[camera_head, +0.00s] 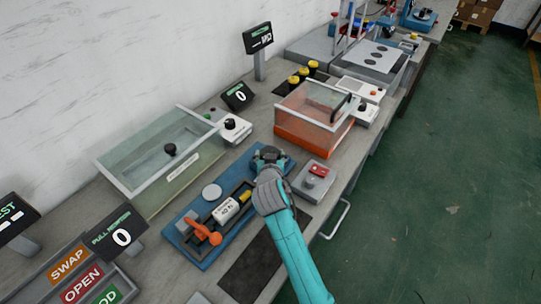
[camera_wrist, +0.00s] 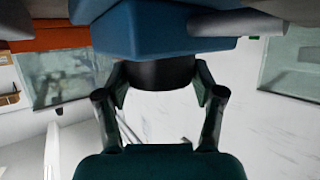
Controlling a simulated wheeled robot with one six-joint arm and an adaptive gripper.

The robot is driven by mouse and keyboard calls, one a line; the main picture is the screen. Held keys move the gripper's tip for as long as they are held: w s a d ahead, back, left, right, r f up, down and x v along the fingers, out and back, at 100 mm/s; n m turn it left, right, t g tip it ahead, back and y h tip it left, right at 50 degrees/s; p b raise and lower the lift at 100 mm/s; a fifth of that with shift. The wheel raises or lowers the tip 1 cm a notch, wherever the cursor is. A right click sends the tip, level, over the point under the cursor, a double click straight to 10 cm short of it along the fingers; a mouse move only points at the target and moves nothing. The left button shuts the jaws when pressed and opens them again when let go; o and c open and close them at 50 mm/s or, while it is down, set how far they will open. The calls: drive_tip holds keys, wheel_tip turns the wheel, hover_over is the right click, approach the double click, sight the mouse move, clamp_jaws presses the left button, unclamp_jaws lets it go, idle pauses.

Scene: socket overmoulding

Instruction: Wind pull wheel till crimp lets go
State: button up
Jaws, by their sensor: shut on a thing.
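The pull tester is a long blue base plate (camera_head: 186,247) on the bench. My gripper (camera_head: 268,158) is at the far right end of the plate and hides the wheel there. In the wrist view my gripper (camera_wrist: 160,84) has its two fingers on either side of a dark round wheel (camera_wrist: 158,72), under a blue block (camera_wrist: 165,35). The pull display (camera_head: 121,237) reads 0. The crimp itself is too small to tell.
A glass-walled bin (camera_head: 165,165) stands behind the plate, and an orange-based clear box (camera_head: 310,115) beyond it. A grey box with a red switch (camera_head: 316,175) sits close to the right of my arm. SWAP and OPEN signs (camera_head: 82,285) are at lower left.

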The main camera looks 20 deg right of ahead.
drive_tip(key=shift+f, duration=0.1)
idle(0.3)
drive_tip(key=o, duration=1.1)
drive_tip(key=shift+o, duration=0.2)
drive_tip(key=v, duration=1.2)
drive_tip(key=shift+a, duration=0.2)
